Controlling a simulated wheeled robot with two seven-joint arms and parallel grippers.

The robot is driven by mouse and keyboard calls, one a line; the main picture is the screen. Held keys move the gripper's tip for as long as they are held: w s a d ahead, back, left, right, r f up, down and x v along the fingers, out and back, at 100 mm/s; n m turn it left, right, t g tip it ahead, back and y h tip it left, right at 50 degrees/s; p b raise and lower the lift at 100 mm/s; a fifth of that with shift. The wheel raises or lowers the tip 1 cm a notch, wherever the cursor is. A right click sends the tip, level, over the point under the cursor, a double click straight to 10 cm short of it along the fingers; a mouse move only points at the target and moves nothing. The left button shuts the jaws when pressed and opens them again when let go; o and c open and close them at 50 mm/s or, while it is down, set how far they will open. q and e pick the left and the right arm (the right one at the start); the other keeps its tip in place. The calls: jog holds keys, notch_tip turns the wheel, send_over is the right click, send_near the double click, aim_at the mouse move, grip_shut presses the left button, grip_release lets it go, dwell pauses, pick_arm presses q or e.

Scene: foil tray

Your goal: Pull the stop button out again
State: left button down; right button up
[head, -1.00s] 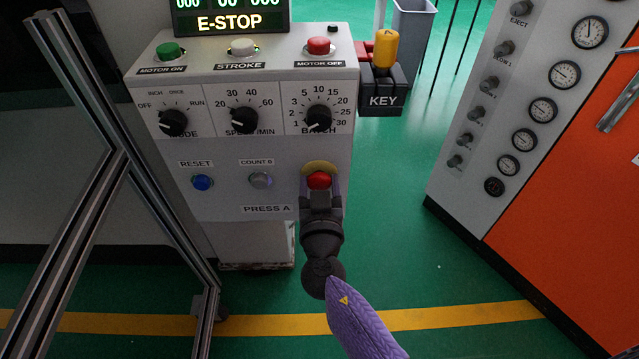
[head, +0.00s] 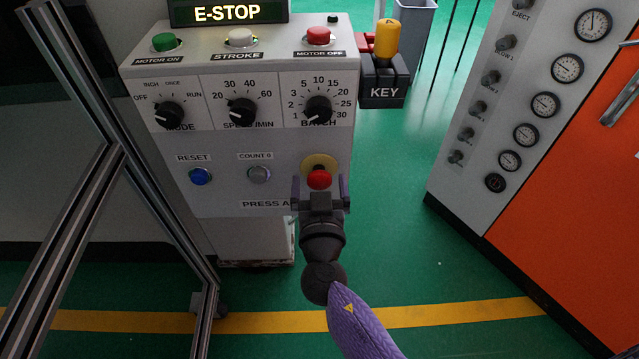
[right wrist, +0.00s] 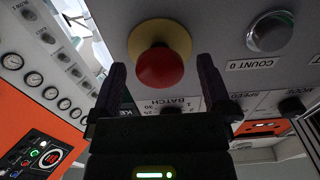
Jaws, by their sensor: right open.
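The stop button is a red mushroom knob (head: 319,179) on a yellow round plate (head: 319,162), low on the right of the grey press panel (head: 230,205). In the right wrist view the red knob (right wrist: 160,69) stands out in front of its yellow plate (right wrist: 159,38), with a dark stem partly seen between. My right gripper (head: 320,183) is open, with one finger on each side of the knob and gaps to it. In the right wrist view its fingers (right wrist: 163,85) stand apart around the knob's near side. A display above reads E-STOP (head: 228,12). My left gripper is out of view.
A blue RESET button (head: 201,176) and a grey COUNT 0 button (head: 259,174) sit left of the knob. Three dials, including the BATCH dial (head: 319,110), are above. A metal frame post (head: 150,190) stands at left, a gauge cabinet (head: 560,170) at right.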

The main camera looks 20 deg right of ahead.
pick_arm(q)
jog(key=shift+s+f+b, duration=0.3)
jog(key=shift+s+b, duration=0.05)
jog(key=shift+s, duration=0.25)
pick_arm(e)
jog(key=v, duration=1)
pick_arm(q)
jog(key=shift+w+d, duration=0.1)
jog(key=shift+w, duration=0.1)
